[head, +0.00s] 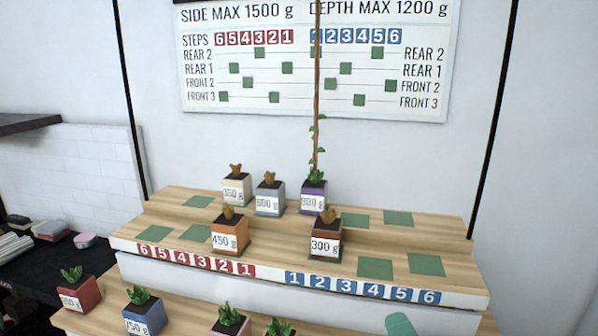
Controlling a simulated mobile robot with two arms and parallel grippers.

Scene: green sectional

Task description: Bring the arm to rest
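Neither of my grippers shows clearly in the head view. A rounded teal shape (400,325) is cut off by the bottom edge right of centre; I cannot tell what it is. On the stepped wooden shelf (450,231), a white pot (237,190), a grey pot (270,200) and a purple pot (314,197) stand upright on the upper step. The purple pot holds a tall thin stem with leaves. An orange pot (230,238) marked 450 g and a brown pot (326,244) marked 300 g stand on the lower step.
A red pot (78,295), a blue pot (144,317) and a pink pot (230,324) stand at the front, with another plant (280,328) beside them. Bare green squares (427,265) mark the shelf. A chart board (315,75) hangs behind. A dark counter (60,255) is at left.

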